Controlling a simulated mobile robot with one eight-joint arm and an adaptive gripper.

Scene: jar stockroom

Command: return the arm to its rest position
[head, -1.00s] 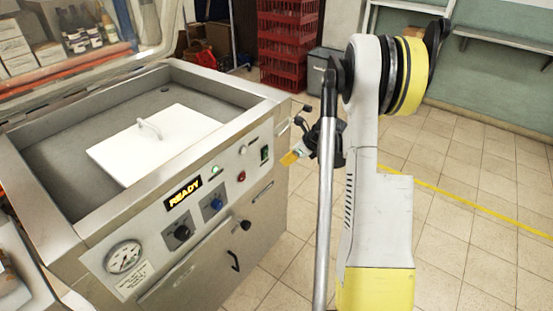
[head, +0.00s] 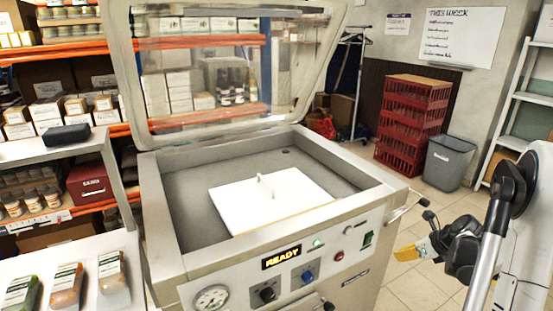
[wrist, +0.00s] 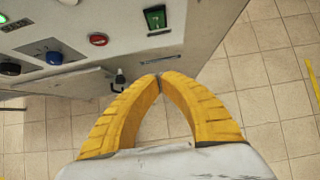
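My arm stands at the right of the head view. My gripper (head: 405,253) has yellow fingers and hangs low beside the machine's right side, apart from it as far as I can see. In the wrist view, the two yellow fingers of my gripper (wrist: 159,76) meet at their tips with nothing between them. The machine's front panel, with its green switch (wrist: 155,18) and red button (wrist: 98,40), shows beyond the fingers, above the tiled floor.
A steel chamber machine (head: 355,213) has its clear lid (head: 137,75) raised and a white plate (head: 245,205) inside. Its display (head: 282,257) reads READY. Jar shelves and pouches stand left. Red crates (head: 412,115) and a grey bin (head: 447,163) stand behind; tiled floor is clear between.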

